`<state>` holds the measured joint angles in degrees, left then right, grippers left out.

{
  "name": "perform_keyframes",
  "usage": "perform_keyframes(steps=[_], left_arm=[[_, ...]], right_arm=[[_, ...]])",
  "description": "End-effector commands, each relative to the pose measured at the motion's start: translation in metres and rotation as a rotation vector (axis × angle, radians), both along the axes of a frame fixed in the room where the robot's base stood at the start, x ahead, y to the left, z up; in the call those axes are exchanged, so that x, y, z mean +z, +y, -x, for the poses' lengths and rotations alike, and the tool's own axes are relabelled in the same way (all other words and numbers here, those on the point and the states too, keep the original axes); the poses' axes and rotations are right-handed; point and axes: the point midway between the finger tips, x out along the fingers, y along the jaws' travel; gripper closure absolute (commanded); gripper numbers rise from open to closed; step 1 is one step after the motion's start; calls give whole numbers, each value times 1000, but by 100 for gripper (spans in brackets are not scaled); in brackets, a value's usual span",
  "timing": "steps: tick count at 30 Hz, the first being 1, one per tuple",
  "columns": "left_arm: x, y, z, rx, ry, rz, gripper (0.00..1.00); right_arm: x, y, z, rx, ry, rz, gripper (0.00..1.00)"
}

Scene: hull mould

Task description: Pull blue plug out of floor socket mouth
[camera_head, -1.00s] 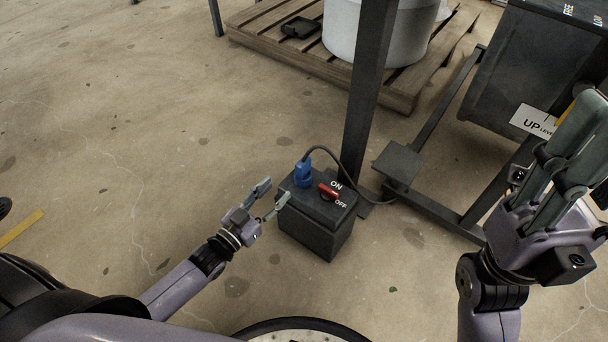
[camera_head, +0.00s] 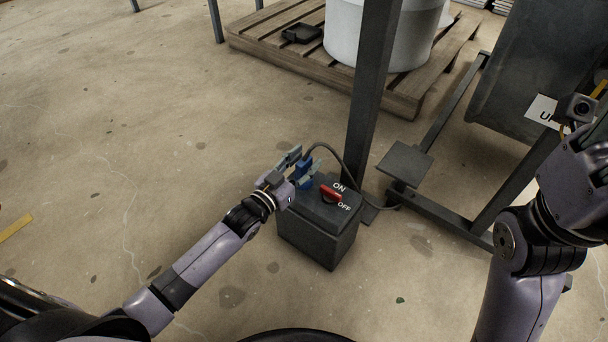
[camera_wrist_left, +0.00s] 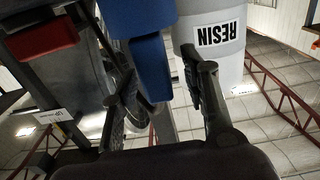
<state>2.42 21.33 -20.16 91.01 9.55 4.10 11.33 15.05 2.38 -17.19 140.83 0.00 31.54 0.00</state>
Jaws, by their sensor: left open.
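The blue plug (camera_head: 304,173) stands in the top of a dark floor socket box (camera_head: 318,240), with a black cable (camera_head: 345,165) running from it to the right. My left gripper (camera_head: 305,160) is open, with a finger on each side of the plug. In the left wrist view the blue plug (camera_wrist_left: 150,65) shows large between the open fingers (camera_wrist_left: 165,85); I cannot tell whether they touch it. The socket mouth is hidden under the plug. My right gripper (camera_head: 590,140) is at the right edge, partly cut off.
A red switch (camera_head: 330,194) marked ON and OFF sits on the box beside the plug. A dark post (camera_head: 372,90) and a frame foot (camera_head: 405,160) stand behind. A pallet (camera_head: 310,60) bears a pale drum (camera_head: 385,35).

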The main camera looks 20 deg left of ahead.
Motion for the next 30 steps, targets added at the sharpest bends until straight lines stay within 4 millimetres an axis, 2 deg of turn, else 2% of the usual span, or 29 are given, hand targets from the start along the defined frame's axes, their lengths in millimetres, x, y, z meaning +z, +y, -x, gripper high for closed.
perform_keyframes(steps=[7,25,30], left_arm=[[0,-1,-1,0,2,-1,58],[0,0,-1,0,1,0,98],[0,0,-1,0,1,0,100]], right_arm=[[1,0,1,0,-2,0,60],[1,0,0,0,-2,0,60],[1,0,0,0,-2,0,60]])
